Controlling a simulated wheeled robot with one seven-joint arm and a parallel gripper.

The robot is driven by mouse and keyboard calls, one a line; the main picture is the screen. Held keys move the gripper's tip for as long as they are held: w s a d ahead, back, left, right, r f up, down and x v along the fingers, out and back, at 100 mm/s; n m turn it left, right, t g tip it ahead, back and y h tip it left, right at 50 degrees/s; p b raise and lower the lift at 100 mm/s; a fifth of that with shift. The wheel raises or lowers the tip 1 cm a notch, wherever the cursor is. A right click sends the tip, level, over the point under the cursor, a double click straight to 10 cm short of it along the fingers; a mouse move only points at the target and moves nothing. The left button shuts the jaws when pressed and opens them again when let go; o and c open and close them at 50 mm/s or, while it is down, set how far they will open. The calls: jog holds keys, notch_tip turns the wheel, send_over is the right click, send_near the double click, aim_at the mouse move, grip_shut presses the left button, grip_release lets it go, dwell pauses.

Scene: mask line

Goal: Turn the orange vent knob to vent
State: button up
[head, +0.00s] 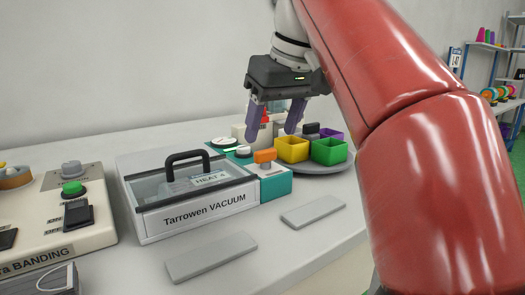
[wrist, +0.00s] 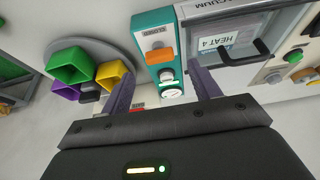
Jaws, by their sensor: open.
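The orange vent knob (head: 265,156) sits on the teal panel (head: 276,186) at the right end of the Tarrowen VACUUM box (head: 198,216).
The box's clear lid has a black handle (head: 184,157). A round grey tray (head: 327,167) with yellow, green and purple bins stands close on the right. A BANDING machine (head: 50,222) is at the left. Two flat grey plates (head: 211,258) lie in front.

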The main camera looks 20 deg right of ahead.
aim_at(266, 150)
jog(key=b+x, duration=0.1)
jog(key=x, duration=0.3)
jog(key=shift+w+f, duration=0.1)
jog(key=shift+f, duration=0.1)
jog(key=c, duration=1)
